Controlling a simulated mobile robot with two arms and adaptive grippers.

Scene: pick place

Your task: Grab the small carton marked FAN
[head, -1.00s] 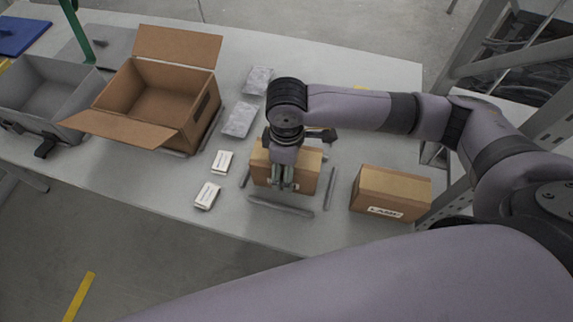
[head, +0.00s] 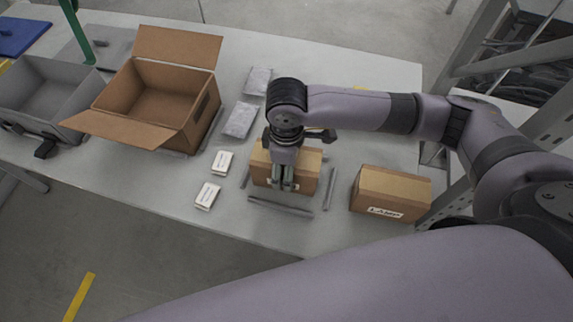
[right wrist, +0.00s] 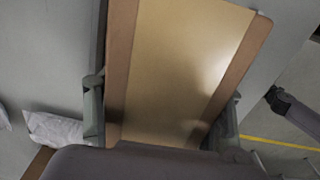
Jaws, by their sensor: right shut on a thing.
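A small brown carton (head: 308,172) is at the front middle of the table, inside a frame of thin grey strips. Its front label is mostly covered by my gripper, so I cannot read it. My right gripper (head: 284,178) reaches down over this carton and is shut on it. In the right wrist view the carton's tan top (right wrist: 178,70) lies between the two fingers (right wrist: 162,120), one along each side. I cannot tell whether the carton is clear of the table. My left gripper is not in view.
A carton marked LAMP (head: 392,190) stands to the right. Two small white boxes (head: 207,196) and two grey bags (head: 239,121) lie to the left. An open cardboard box (head: 190,48) and a grey bin (head: 48,75) stand farther left. The table's back right is fairly clear.

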